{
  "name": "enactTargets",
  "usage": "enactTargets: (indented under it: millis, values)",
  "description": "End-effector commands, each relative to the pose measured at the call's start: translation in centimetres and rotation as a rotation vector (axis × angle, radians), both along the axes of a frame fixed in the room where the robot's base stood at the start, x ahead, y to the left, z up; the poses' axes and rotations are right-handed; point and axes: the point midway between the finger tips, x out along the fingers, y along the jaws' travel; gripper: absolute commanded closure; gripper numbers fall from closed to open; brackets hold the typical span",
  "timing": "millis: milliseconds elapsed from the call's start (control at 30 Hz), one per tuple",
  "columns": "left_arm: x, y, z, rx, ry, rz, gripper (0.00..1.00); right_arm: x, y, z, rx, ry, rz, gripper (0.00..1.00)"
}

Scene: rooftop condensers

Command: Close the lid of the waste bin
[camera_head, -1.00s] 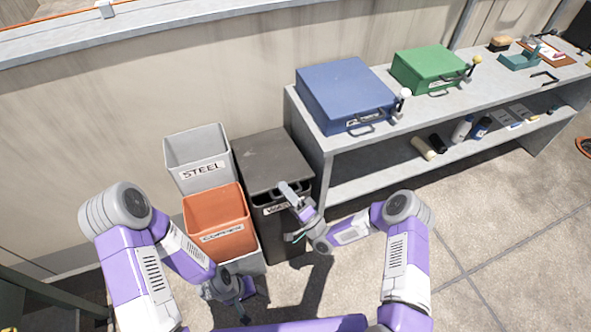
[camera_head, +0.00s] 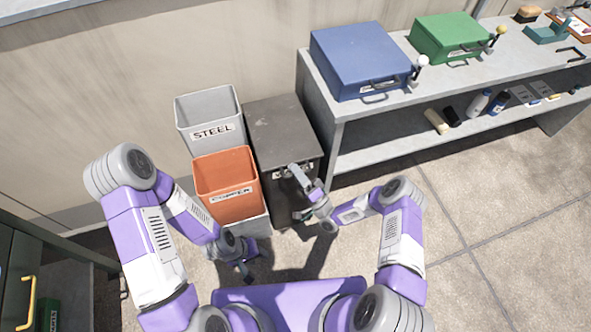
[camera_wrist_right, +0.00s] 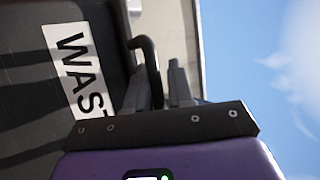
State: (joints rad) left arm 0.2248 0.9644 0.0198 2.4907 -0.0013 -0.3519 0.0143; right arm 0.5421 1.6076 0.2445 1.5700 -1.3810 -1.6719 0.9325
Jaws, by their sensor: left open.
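The dark waste bin (camera_head: 283,205) stands beside the orange and grey bins. Its dark lid (camera_head: 285,135) lies flat across the top, and I see no clear gap under its front edge. My right gripper (camera_head: 296,176) is at the bin's upper front, partly covering the label. In the right wrist view, a black handle (camera_wrist_right: 150,62) on the front runs close by or between my right fingers (camera_wrist_right: 160,85), with the white label (camera_wrist_right: 75,68) beside them. Whether they grip it is unclear. My left gripper (camera_head: 247,278) is open and empty, low in front of the bins.
The orange copper bin (camera_head: 227,205) and grey steel bin (camera_head: 212,133) stand left of the waste bin. A grey bench (camera_head: 350,120) with blue (camera_head: 360,55) and green cases (camera_head: 445,35) stands right. Open floor (camera_head: 480,200) lies in front of the bench.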

Motion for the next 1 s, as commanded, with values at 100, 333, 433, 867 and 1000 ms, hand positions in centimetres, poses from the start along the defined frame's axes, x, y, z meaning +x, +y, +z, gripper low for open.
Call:
enactTargets:
  millis: [100, 333, 433, 867, 1000]
  values:
    - [0.0, 0.0, 0.0, 0.000, 0.000, 0.000, 0.57, -0.5, 0.1, -0.4, 0.000, 0.011, 0.011, 0.63]
    - [0.0, 0.0, 0.0, 0.000, 0.000, 0.000, 0.57, -0.5, 0.2, -0.5, -0.003, 0.015, 0.013, 0.63]
    - [0.0, 0.0, 0.0, 0.000, 0.000, 0.000, 0.57, -0.5, 0.2, -0.6, -0.004, 0.016, 0.013, 0.63]
    - [0.0, 0.0, 0.5, 0.000, 0.000, 0.000, 0.57, -3.7, -2.7, -3.1, 0.001, 0.016, 0.005, 0.63]
    - [0.0, 0.0, 0.6, 0.000, 0.000, 0.000, 0.57, -4.8, -3.6, -3.9, 0.002, 0.008, 0.004, 0.63]
